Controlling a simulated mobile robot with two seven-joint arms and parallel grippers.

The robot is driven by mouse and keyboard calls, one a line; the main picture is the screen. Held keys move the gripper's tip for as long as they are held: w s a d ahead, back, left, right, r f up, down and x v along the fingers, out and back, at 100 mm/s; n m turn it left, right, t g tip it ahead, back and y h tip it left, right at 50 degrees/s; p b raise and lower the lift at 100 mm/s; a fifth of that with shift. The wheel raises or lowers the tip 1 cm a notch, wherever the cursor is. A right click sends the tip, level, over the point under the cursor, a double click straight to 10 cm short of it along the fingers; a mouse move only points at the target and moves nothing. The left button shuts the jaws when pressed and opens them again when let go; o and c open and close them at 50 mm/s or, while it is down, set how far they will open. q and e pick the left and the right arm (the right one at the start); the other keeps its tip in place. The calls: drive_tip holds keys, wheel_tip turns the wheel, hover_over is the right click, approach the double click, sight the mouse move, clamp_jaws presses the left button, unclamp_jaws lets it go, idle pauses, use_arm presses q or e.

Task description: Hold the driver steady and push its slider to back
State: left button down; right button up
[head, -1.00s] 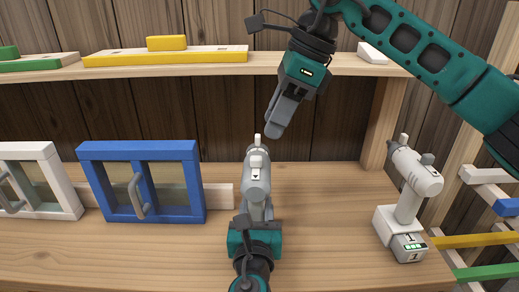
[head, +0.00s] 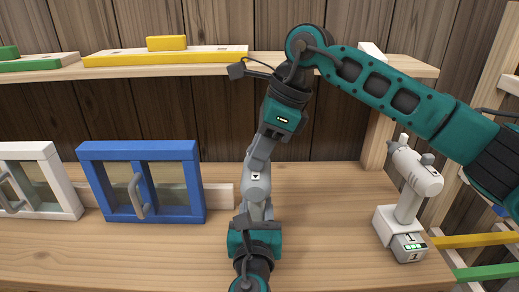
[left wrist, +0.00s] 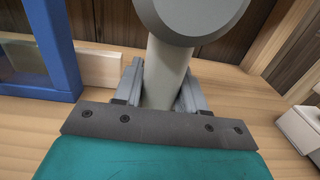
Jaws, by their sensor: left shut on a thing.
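The grey driver (head: 257,187) stands upright on the bench in the middle of the head view, its nose pointing away from me. My left gripper (head: 256,217) is shut on its handle, which shows between the fingers in the left wrist view (left wrist: 165,75). The driver's round rear end (left wrist: 190,12) is above them. My right gripper (head: 255,160) comes down from above, its fingers close together like one narrow piece. Their tips are at the top of the driver and hide its slider and nose. I cannot tell whether they touch the slider.
A white driver (head: 415,178) stands on a block-shaped base at the right. A blue two-door frame (head: 140,215) and a white frame (head: 60,180) stand at the left. A shelf (head: 220,68) crosses behind, holding yellow and green pieces. Bench space is free between the two drivers.

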use_arm(q)
drive_tip(key=shift+r, duration=0.2)
use_arm(e)
clamp_jaws()
drive_tip(key=shift+s+a, duration=0.1)
drive_tip(key=shift+s, duration=1.05)
use_arm(q)
drive_tip(key=shift+w, duration=0.1)
use_arm(e)
drive_tip(key=shift+o, duration=1.9)
unclamp_jaws()
drive_tip(key=shift+r, duration=0.15)
drive_tip(key=v, duration=1.1)
drive_tip(key=shift+r, duration=0.4)
